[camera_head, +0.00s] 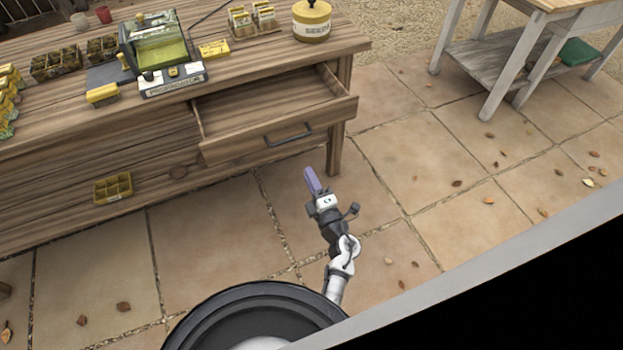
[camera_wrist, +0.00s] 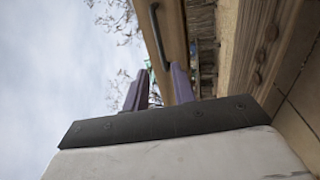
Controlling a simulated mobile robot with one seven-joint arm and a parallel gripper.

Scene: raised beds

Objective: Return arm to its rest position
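My arm reaches out over the paved floor in the head view, in front of the workbench. My gripper (camera_head: 312,181) is at its end, with purple fingers pointing up toward the open drawer (camera_head: 265,118). The fingertips are apart from the drawer front, below its handle (camera_head: 288,134). In the wrist view my gripper (camera_wrist: 158,84) shows two purple fingers spread apart, with nothing held between them. The drawer handle also shows in the wrist view (camera_wrist: 159,38), beyond the fingers.
The wooden workbench (camera_head: 60,105) holds a green and grey machine (camera_head: 160,55), a yellow seed tin (camera_head: 312,22) and small trays. The pulled-out drawer juts toward my arm. A side table (camera_head: 505,55) stands right; tiles between are clear except leaves.

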